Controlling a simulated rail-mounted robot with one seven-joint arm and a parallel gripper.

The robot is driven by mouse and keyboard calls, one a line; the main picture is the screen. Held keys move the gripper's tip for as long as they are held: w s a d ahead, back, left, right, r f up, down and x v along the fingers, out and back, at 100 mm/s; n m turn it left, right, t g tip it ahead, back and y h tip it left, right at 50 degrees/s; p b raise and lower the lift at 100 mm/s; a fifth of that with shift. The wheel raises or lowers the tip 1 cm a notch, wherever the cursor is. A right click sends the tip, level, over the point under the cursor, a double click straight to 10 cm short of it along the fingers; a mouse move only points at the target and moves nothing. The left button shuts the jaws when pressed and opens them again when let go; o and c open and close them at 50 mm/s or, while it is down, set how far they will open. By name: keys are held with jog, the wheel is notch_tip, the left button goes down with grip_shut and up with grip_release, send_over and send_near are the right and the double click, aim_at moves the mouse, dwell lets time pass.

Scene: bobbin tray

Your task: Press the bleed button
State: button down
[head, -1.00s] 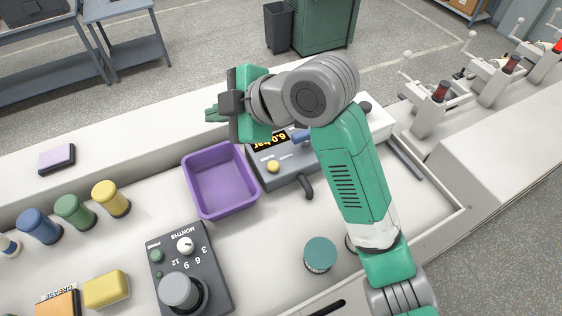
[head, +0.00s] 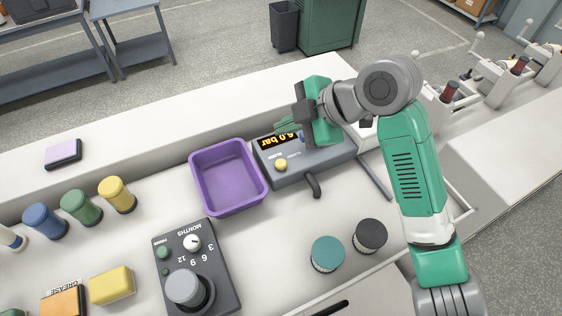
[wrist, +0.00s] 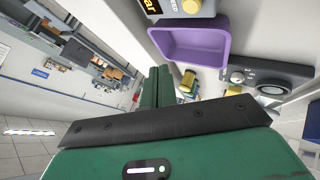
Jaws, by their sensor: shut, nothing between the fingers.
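A grey pressure box (head: 315,168) stands behind the middle of the bench, with a lit display (head: 278,140) reading 6.0 bar. The yellow bleed button (head: 281,165) sits on its top face, below the display. It also shows at the top edge of the wrist view (wrist: 191,6), partly cut off, with lettering beside it. My gripper (head: 287,122) is shut and empty, above the back of the box, its fingers pointing left in the head view. It is apart from the button. In the wrist view the green fingers (wrist: 156,87) are together. My gripper hides part of the box.
A purple bin (head: 228,178) stands just left of the box. A black hose or handle (head: 314,186) sticks out of the box's front. A dial box (head: 195,268), a teal-topped jar (head: 327,252) and a dark jar (head: 371,235) stand nearer. Bench between is clear.

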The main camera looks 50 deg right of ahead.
aim_at(286, 164)
notch_tip(286, 164, down, 8)
jog(key=b, duration=0.4)
jog(key=shift+r+b, duration=0.1)
jog(key=shift+b, duration=0.2)
dwell(1.5)
jog(key=shift+f+b, duration=0.4)
jog(key=shift+f+b, duration=0.4)
jog(key=shift+f, duration=0.05)
dwell(0.5)
dwell(0.3)
jog(key=shift+r+p, duration=0.55)
jog(key=shift+r, duration=0.3)
jog(key=shift+r, duration=0.1)
jog(key=shift+r+p, duration=1.6)
jog(key=shift+r, duration=0.9)
